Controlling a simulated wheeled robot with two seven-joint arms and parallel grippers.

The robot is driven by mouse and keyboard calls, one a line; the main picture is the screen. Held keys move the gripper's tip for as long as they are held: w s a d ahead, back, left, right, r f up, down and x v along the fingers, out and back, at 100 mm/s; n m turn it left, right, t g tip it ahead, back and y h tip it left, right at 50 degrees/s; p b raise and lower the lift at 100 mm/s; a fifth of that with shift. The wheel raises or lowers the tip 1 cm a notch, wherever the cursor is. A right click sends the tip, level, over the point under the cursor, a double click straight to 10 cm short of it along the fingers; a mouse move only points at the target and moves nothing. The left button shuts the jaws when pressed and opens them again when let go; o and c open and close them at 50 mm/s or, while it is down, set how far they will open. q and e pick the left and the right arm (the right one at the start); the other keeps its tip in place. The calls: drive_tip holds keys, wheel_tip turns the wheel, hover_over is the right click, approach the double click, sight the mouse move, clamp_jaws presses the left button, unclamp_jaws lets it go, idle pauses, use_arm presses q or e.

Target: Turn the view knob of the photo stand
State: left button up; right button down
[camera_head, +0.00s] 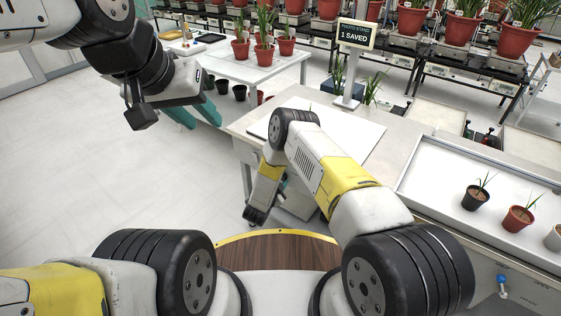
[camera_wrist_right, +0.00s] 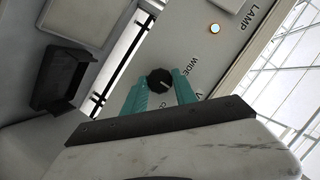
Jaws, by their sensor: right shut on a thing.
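The photo stand has a white board (camera_head: 350,135) and a sign (camera_head: 357,34) reading "1 SAVED". Its black view knob (camera_wrist_right: 159,80) shows in the right wrist view on a pale panel. The "WIDE" label is beside it; another label, starting with C, is partly hidden by a finger. The knob's white mark faces right in that view. My right gripper (camera_wrist_right: 161,90) has its teal fingers shut on the knob. In the head view that gripper and the knob are hidden by my arm. My left gripper (camera_head: 194,114) hangs open and empty left of the stand.
A round lamp button (camera_wrist_right: 215,28) sits near the knob, and a dark bracket (camera_wrist_right: 64,80) is at the left. A white tray (camera_head: 430,185) with small potted plants lies right of the stand. A table (camera_head: 285,63) with red pots is behind. The left floor is clear.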

idle(0.5)
drive_tip(key=c, duration=1)
unclamp_jaws()
drive_tip(key=v, duration=0.7)
drive_tip(key=shift+s, duration=0.4)
drive_tip(key=shift+a+r, duration=0.1)
